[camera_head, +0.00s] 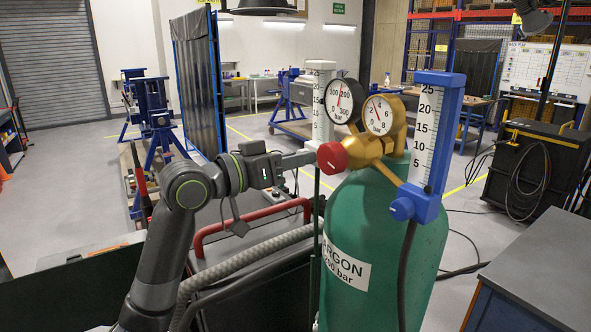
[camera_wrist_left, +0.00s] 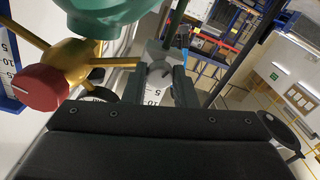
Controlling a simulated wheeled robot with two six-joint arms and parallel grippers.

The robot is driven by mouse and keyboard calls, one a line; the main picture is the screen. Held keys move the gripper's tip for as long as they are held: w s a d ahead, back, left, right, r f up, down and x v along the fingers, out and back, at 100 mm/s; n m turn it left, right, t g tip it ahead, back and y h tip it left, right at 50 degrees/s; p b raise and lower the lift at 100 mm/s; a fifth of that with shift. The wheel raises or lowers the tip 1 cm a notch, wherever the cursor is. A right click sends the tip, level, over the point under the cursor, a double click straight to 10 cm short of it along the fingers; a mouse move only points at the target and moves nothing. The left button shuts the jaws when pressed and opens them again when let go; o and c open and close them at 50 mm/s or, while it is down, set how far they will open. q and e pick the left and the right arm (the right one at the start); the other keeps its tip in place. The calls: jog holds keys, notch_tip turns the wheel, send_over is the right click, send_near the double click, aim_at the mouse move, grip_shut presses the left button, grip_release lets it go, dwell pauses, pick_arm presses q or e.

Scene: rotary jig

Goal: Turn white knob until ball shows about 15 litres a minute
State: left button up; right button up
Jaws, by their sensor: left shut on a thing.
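The white flowmeter (camera_head: 318,98) stands left of the gauges on the green argon cylinder (camera_head: 385,225). Its scale also shows in the left wrist view (camera_wrist_left: 153,96), partly covered. My left gripper (camera_head: 308,157) reaches in from the left to the flowmeter's foot. In the left wrist view my left gripper (camera_wrist_left: 163,78) has its fingers on both sides of the pale knob (camera_wrist_left: 160,70), shut on it. In the head view the knob is mostly hidden by the gripper and the red knob. I cannot make out the white flowmeter's ball. My right gripper is not in view.
The red regulator knob (camera_head: 332,158) sits close beside my left fingers. Two round gauges (camera_head: 341,101) and a blue flowmeter (camera_head: 434,130) with a blue knob (camera_head: 402,208) stand to the right. A red rail (camera_head: 250,222) runs below my arm.

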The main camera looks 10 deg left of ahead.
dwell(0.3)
pick_arm(q)
jog(key=o, duration=1)
jog(key=b+v, duration=0.6)
jog(key=v, duration=1.1)
jog(key=shift+b, duration=0.35)
jog(key=shift+s+a+r, duration=0.1)
jog(key=shift+s+a, duration=0.05)
jog(key=shift+s, duration=0.05)
